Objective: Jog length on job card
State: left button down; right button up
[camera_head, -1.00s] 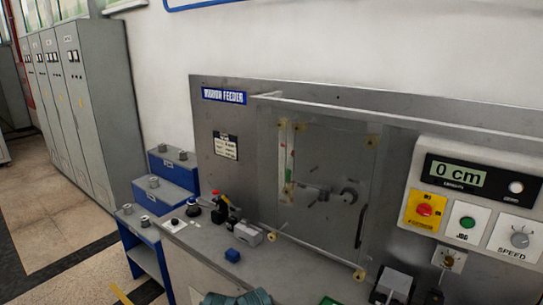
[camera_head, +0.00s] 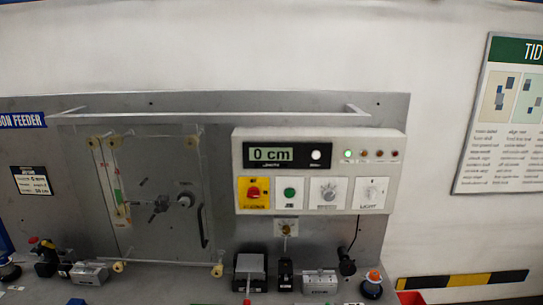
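The job card (camera_head: 33,187) is a small white card with a black heading on the grey feeder panel (camera_head: 225,115) at the left. Its lines are too small to read surely. The length display (camera_head: 271,155) reads 0 cm. The green jog button (camera_head: 290,192) sits below it on the light control box (camera_head: 320,138). To its left is a red knob on a yellow plate (camera_head: 253,191). To its right are a speed knob (camera_head: 328,191) and a light knob (camera_head: 372,192). Neither gripper shows in the head view.
A clear guard (camera_head: 205,222) with rollers behind it stands left of the control box. Several small devices, among them a grey block (camera_head: 90,274) and an orange-topped item (camera_head: 373,283), line the bench. A yellow-black strip (camera_head: 462,280) and a poster (camera_head: 500,113) are at the right.

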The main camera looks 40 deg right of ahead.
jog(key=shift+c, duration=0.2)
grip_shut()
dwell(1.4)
